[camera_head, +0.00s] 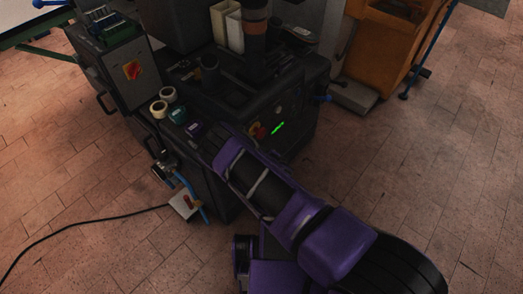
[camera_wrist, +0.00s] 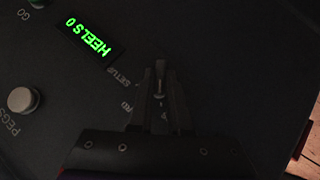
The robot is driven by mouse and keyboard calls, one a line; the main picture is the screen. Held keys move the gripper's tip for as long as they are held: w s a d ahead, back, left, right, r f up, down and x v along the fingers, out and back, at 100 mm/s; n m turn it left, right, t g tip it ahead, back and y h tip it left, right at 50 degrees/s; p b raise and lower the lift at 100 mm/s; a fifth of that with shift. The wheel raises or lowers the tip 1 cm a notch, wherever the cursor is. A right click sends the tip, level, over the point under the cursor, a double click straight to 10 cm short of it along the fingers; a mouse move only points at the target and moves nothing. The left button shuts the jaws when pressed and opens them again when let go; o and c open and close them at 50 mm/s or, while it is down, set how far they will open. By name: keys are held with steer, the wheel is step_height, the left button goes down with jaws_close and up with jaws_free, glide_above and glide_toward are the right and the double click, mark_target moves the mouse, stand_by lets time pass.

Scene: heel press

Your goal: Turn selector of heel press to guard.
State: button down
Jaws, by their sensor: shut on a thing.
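The heel press (camera_head: 300,92) is a dark machine in the middle of the head view, with a green lit display (camera_head: 277,128) on its front panel. In the wrist view the display (camera_wrist: 88,37) reads HEELS 0, turned in the picture. The selector (camera_wrist: 159,88) is a small light-tipped knob between the fingers of my gripper (camera_wrist: 160,75), which is shut on it. A SETUP label (camera_wrist: 119,77) lies just left of the fingers. Below it only the letters RD show; the rest of that word is hidden by my gripper. My arm hides the gripper and selector in the head view.
A round grey knob (camera_wrist: 22,100) marked PEGS and a GO label sit left on the panel. Tape rolls (camera_head: 160,108) lie on the press's left side. A wooden cabinet (camera_head: 380,45) stands behind right. A cable (camera_head: 90,222) crosses the floor left; floor at right is clear.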

steer(key=shift+w+d+r+m+g+y+b, duration=0.2)
steer(key=shift+m+g+y, duration=0.25)
steer(key=shift+g, duration=0.3)
steer(key=shift+w+a+f+m+g+y+b, duration=0.1)
steer(key=shift+m+g+y+b, duration=0.3)
steer(key=shift+g, duration=0.3)
steer(key=shift+w+d+r+m+g+y+b, duration=0.15)
steer(key=shift+m+g+y, duration=0.35)
steer(key=shift+g, duration=0.25)
steer(key=shift+s+a, duration=0.1)
steer(key=c, duration=0.9)
jaws_free()
steer(key=shift+f, duration=0.1)
steer(key=shift+o, duration=0.2)
steer(key=p+v, duration=0.3)
steer(key=v, duration=1.4)
steer(key=shift+d, duration=0.3)
